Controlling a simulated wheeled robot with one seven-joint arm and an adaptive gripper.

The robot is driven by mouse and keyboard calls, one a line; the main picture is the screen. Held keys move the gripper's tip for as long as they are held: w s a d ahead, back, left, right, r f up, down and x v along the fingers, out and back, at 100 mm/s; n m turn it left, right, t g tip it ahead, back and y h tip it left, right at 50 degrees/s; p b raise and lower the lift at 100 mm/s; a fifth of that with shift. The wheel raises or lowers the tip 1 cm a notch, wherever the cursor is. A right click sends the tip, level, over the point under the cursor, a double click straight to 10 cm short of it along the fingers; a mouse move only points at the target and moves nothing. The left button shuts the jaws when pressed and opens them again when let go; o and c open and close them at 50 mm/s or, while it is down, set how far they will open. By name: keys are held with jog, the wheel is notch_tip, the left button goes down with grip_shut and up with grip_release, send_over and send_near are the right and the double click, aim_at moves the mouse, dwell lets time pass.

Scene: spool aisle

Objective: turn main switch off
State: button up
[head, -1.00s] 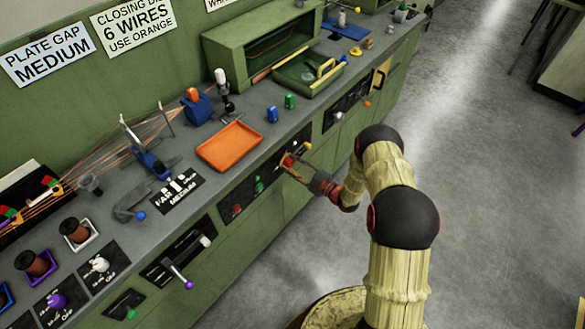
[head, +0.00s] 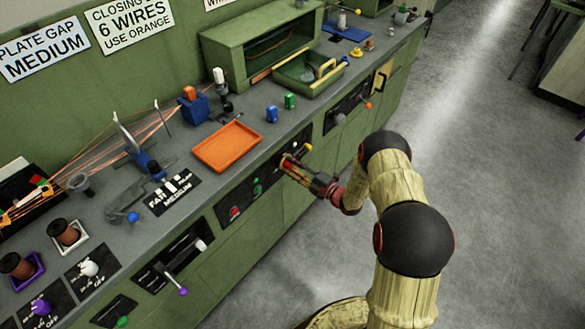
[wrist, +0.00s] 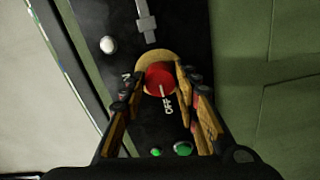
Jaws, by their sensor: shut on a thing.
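The main switch is a round red knob (wrist: 160,77) on a yellow disc, set in the black front panel. In the wrist view its white pointer line points down toward the word OFF; ON is at the left. My gripper (wrist: 158,83) has one finger on each side of the knob and is shut on it. In the head view my gripper (head: 291,164) reaches the bench's front panel (head: 262,187), and its fingers largely hide the knob.
Green and red buttons (head: 235,212) sit beside the switch on the panel. Above, the grey bench top holds an orange tray (head: 227,147) and blue and green pieces. A lever with a purple tip (head: 183,292) sticks out at lower left.

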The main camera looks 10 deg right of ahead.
dwell(0.4)
jog(key=o, duration=1)
jog(key=shift+o, duration=0.7)
jog(key=v, duration=1.2)
